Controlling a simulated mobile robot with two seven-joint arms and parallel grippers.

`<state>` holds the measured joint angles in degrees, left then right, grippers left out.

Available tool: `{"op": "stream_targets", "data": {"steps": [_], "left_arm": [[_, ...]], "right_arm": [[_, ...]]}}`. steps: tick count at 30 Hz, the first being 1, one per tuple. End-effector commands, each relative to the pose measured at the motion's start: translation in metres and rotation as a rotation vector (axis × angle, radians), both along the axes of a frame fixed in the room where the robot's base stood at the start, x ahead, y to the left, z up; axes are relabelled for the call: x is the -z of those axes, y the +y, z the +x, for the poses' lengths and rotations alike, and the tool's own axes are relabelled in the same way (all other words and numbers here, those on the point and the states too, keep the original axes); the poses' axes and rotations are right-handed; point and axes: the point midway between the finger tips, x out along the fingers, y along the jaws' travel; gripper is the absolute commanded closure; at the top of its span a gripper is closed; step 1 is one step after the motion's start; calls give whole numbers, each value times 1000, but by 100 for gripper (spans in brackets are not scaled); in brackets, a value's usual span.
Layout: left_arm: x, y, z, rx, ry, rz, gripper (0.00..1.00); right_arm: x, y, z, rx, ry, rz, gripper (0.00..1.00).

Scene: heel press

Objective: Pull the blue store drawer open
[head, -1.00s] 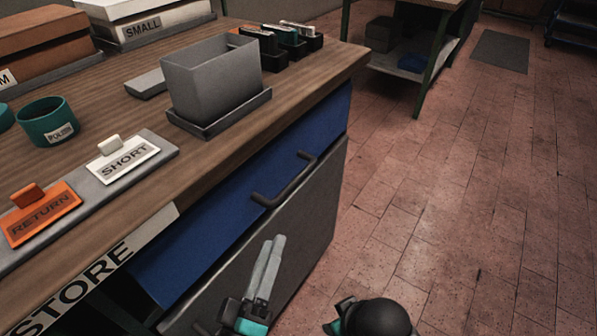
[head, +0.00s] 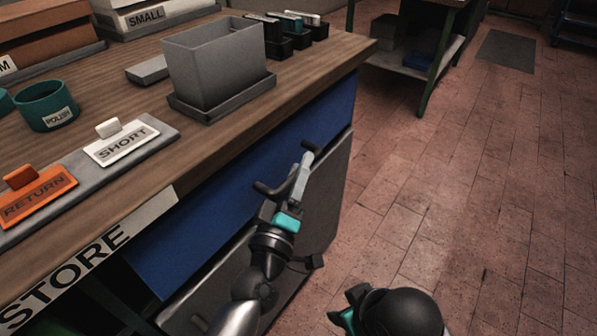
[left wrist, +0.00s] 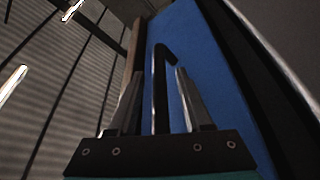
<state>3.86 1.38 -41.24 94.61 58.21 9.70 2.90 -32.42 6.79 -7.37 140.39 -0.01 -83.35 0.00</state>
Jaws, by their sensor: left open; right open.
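The blue store drawer (head: 215,212) is under the wooden bench top, its front looking shut. Its dark bar handle (head: 270,190) sticks out from the front, partly hidden by my left gripper (head: 302,172) in the head view. In the left wrist view the handle (left wrist: 160,85) runs between the two open fingers of my left gripper (left wrist: 155,85), with the blue drawer front (left wrist: 215,75) behind. I cannot tell whether a finger touches it. My right gripper (head: 350,310) is low at the bottom edge, mostly hidden by its own wrist, away from the drawer.
A grey bin (head: 215,65) on a tray, a teal cup (head: 47,106), and the SHORT (head: 122,140) and RETURN (head: 35,195) tags stand on the bench top. A grey panel (head: 325,195) lies below the drawer. The tiled floor (head: 450,190) to the right is clear.

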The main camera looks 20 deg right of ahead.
Motion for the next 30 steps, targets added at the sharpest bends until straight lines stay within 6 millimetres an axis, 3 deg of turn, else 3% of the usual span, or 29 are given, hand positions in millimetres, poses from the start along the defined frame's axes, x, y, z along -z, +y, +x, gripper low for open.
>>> {"op": "stream_targets", "data": {"steps": [6, 19, 30], "left_arm": [[0, 0, 0, 0, 0, 0, 53], [0, 0, 0, 0, 0, 0, 100], [0, 0, 0, -1, 1, 0, 100]], "right_arm": [[0, 0, 0, 0, 0, -1, 50], [0, 0, 0, 0, 0, -1, 50], [0, 0, 0, 0, 0, 0, 50]]}}
